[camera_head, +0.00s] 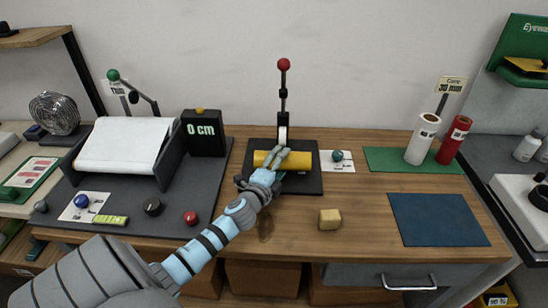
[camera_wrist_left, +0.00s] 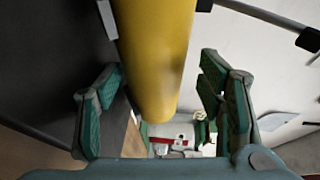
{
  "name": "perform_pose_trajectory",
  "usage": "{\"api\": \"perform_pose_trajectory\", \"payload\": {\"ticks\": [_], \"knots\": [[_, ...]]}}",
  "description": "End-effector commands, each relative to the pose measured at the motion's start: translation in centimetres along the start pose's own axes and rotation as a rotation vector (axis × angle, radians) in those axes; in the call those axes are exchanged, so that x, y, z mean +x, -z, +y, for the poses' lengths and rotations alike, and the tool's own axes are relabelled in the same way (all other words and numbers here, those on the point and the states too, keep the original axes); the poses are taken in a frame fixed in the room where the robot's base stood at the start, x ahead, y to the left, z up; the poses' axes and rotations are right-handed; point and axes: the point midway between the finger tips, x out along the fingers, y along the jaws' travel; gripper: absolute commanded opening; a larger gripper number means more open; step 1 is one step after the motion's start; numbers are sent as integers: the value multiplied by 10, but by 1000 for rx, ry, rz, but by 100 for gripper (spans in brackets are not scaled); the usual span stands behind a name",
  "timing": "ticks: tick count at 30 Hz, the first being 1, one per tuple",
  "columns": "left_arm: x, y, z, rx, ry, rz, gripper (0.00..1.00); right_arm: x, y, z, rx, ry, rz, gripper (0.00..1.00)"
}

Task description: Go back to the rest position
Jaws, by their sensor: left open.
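My left gripper (camera_head: 275,160) reaches in over the table to the black press plate (camera_head: 305,184) in the head view. It is at a yellow roll (camera_head: 300,161) that lies across the plate under the upright post with a red knob. In the left wrist view the yellow roll (camera_wrist_left: 158,55) runs between the two green-padded fingers of the left gripper (camera_wrist_left: 165,110). The fingers are spread, with a visible gap on both sides of the roll. My right gripper is not in view.
A machine with a white sheet (camera_head: 125,145) and a "0 cm" display (camera_head: 203,132) stands at the left. A beige cube (camera_head: 329,219) lies right of my arm. White (camera_head: 422,139) and red (camera_head: 454,140) rolls stand upright on a green mat. A blue mat (camera_head: 437,220) is bare.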

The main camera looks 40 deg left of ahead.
Motion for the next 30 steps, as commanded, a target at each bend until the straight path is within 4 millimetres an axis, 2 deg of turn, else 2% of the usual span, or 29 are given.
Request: {"api": "perform_pose_trajectory", "payload": {"ticks": [1, 6, 9, 12, 15, 23, 30], "knots": [[-12, -1, 5, 3, -10, -1, 73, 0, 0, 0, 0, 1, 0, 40], [-60, 0, 3, 5, -7, 1, 73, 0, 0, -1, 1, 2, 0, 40], [-84, 0, 1, 4, -4, 1, 73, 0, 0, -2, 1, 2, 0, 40], [-99, 0, 0, 4, -1, 0, 73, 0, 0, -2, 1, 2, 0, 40], [-105, 0, -1, 2, 1, 1, 73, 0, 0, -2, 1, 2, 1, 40], [-106, 1, -5, 2, 3, 1, 73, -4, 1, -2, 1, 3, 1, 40], [-110, 3, -54, 2, 3, 1, 73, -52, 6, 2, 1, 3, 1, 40]]}}
